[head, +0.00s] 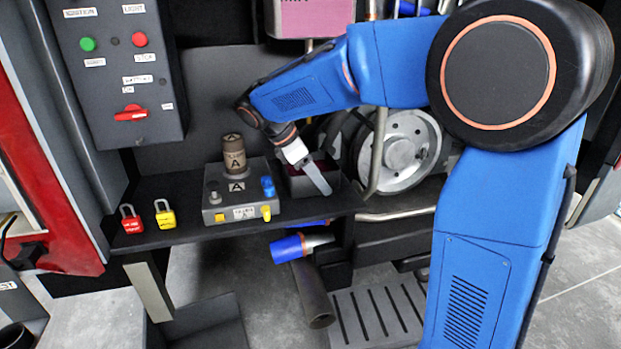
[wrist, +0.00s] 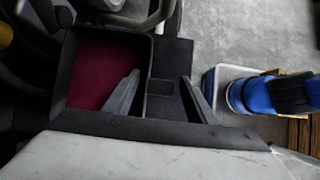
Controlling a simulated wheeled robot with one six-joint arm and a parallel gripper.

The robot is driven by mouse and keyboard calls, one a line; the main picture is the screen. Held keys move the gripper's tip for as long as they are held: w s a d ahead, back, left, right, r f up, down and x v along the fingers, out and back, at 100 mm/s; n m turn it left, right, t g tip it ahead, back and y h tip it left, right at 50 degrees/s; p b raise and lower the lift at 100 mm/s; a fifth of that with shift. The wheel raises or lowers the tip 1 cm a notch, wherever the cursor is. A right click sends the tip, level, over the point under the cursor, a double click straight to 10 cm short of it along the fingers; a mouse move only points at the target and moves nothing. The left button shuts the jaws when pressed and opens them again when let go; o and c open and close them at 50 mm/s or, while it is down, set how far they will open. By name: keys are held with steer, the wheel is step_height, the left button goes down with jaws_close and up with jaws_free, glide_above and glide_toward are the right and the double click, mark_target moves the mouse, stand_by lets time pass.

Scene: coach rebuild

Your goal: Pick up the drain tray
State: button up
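The drain tray appears to be the dark open box (head: 301,188) with a dark red bottom on the right end of the black shelf. In the wrist view its rim (wrist: 60,82) frames the red floor, with a small dark tab (wrist: 162,87) on its right side. My gripper (head: 318,180) is low over the tray's right side. In the wrist view my gripper (wrist: 160,77) is open, with its left finger over the red floor and its right finger beyond the right wall. The wall and tab lie between the fingers; I see no contact.
A grey box with knobs (head: 240,196) stands left of the tray on the shelf. Red (head: 131,219) and yellow (head: 165,214) padlocks lie farther left. A wheel (head: 402,140) and upright bar (head: 376,150) are close on the right. A slotted grate (head: 375,315) lies below.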

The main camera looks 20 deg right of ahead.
jaws_close()
steer(key=shift+r, duration=0.15)
